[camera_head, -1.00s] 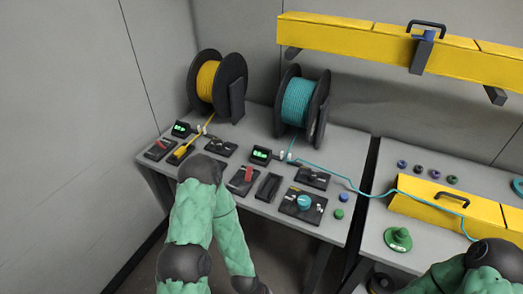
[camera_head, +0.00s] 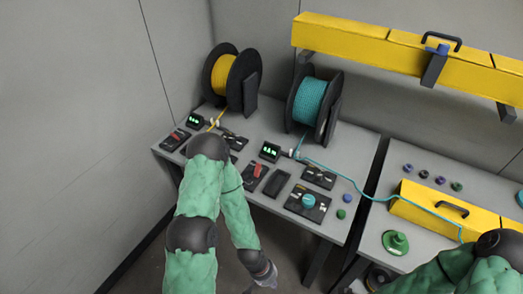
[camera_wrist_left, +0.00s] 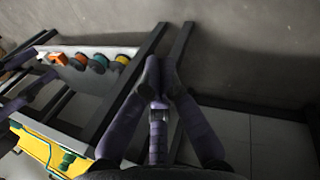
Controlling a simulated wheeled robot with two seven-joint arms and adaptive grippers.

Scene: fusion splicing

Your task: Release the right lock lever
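Two red levers stand on dark base plates at the front of the left bench in the head view. The right red lever (camera_head: 257,170) is raised beside a black block. The left red lever (camera_head: 178,136) is farther left. My left gripper (camera_head: 268,277) hangs below the bench's front edge, well away from both levers. In the left wrist view its two fingers (camera_wrist_left: 160,75) come close at the tips, with nothing clearly held. Whether they are fully shut is unclear. My right arm (camera_head: 478,270) shows at the lower right, but I cannot make out its gripper.
A yellow cable spool (camera_head: 222,75) and a teal cable spool (camera_head: 309,101) stand at the back. The teal cable (camera_head: 380,194) runs across to the right bench. A teal knob (camera_head: 308,201) sits at the front. Yellow cases (camera_head: 452,211) are on the right bench.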

